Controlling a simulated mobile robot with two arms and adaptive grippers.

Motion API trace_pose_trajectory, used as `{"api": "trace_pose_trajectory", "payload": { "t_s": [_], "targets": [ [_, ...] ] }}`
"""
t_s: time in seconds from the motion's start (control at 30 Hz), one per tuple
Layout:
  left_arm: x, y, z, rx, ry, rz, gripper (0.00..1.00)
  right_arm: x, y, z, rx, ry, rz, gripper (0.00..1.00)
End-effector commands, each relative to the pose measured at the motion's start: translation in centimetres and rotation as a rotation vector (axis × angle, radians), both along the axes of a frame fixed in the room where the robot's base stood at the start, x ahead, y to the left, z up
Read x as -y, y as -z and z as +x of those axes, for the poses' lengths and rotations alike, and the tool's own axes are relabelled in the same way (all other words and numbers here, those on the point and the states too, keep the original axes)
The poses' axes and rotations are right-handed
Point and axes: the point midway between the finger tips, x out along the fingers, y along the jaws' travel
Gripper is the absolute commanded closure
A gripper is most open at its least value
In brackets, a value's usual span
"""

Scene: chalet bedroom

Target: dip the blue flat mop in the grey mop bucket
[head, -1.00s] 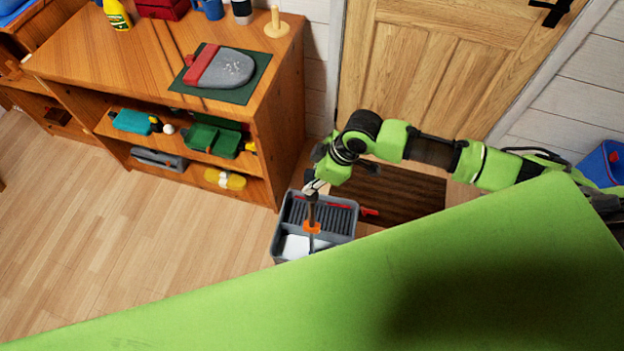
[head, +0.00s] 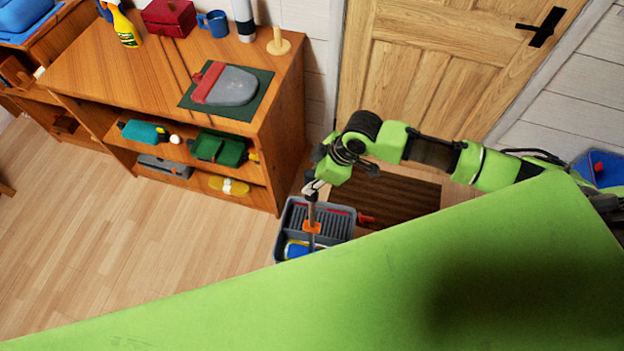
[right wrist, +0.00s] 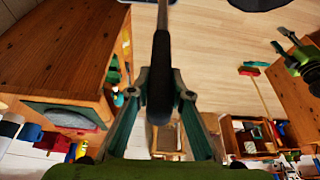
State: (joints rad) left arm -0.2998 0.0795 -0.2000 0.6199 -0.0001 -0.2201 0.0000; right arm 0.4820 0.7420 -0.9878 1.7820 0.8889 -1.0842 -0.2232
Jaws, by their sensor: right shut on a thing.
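The grey mop bucket (head: 346,231) stands on the floor in front of the dark mat, with a ribbed part at the back and an open compartment at the front. My right gripper (head: 312,187) is above the bucket, shut on the handle of the blue flat mop (head: 297,249). The handle runs down nearly upright past an orange collar (head: 312,227). The blue mop head shows in the front compartment, partly hidden by the green surface. In the right wrist view the dark handle (right wrist: 161,45) passes between the fingers.
A wooden shelf unit (head: 275,130) stands left of the bucket, with a grey and red item on a dark green mat (head: 258,99) on top. A brown slatted mat (head: 405,193) lies before the wooden door (head: 430,70). Open floor (head: 130,240) is at left.

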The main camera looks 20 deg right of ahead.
Motion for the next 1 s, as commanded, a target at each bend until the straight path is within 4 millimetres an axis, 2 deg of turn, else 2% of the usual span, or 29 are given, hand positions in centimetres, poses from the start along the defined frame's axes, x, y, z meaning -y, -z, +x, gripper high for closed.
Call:
{"api": "trace_pose_trajectory", "payload": {
  "t_s": [0.03, 0.6, 0.67, 1.0],
  "targets": [
    [0.0, -1.2, 0.0, 0.000, 0.000, 0.000, 0.60, -0.1, -1.4, 0.1, 0.004, 0.000, 0.002, 1.00],
    [0.0, -7.6, 0.0, 0.000, 0.000, 0.000, 0.60, -0.1, -7.6, 0.1, 0.004, 0.001, 0.003, 1.00],
    [0.0, -7.1, 0.0, 0.000, 0.000, 0.000, 0.60, -0.1, -7.8, 0.2, 0.004, 0.000, 0.002, 1.00],
    [0.0, -7.4, 0.0, 0.000, 0.000, 0.000, 0.60, -0.1, -11.5, 0.2, 0.006, 0.000, 0.004, 1.00]
  ]
}}
